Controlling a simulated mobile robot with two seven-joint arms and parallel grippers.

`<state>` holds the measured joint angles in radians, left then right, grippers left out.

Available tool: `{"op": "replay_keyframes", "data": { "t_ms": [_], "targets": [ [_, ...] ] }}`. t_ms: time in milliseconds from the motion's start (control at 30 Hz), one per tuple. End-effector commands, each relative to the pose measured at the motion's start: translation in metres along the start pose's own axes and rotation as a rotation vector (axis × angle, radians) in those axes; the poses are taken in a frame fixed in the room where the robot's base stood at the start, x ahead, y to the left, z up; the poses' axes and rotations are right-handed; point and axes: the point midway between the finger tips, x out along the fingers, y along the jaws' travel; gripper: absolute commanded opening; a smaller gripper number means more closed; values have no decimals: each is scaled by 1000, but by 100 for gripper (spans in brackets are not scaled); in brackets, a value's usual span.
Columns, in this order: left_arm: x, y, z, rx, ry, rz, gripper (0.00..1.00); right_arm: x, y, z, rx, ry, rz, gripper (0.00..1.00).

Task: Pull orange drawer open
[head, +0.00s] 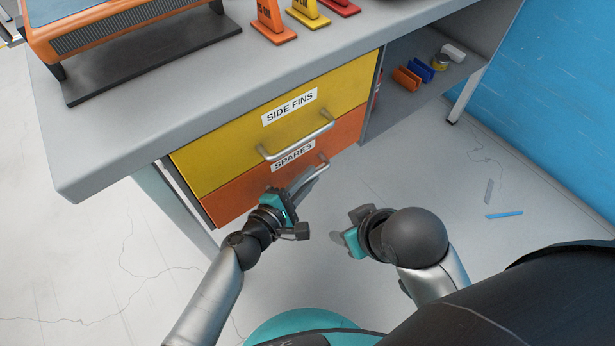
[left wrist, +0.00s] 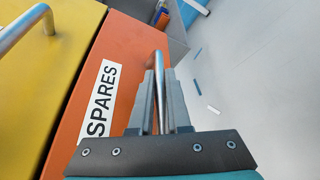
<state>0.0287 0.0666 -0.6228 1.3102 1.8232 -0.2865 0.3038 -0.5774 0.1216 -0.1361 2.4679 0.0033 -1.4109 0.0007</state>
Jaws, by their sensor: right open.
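The orange drawer (head: 235,195), labelled SPARES, is the lower drawer under the grey workbench. Its front looks about flush with the yellow one above. It also shows in the left wrist view (left wrist: 125,40). Its silver bar handle (head: 322,166) is partly hidden by my left gripper (head: 303,187). In the left wrist view, the handle (left wrist: 160,62) runs between the two fingers of my left gripper (left wrist: 160,100), which are closed closely around it. My right gripper (head: 348,228) is open and empty, lower and to the right, apart from the drawer.
The yellow drawer (head: 230,135), labelled SIDE FINS, has its own bar handle (head: 298,140) just above. An open shelf (head: 425,85) with small coloured items is to the right. A blue strip (head: 504,215) lies on the floor. Floor in front of the drawers looks clear.

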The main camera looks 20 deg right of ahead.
Motion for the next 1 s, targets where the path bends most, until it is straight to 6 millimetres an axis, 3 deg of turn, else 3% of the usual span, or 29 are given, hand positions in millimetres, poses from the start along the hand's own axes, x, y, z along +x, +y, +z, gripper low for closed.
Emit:
{"op": "replay_keyframes", "data": {
  "t_ms": [133,1000],
  "targets": [
    [0,0,0,0,0,0,0,0,0,0,0,0,0,50],
    [0,0,0,0,1,0,0,1,0,1,0,-3,0,50]
  ]
}}
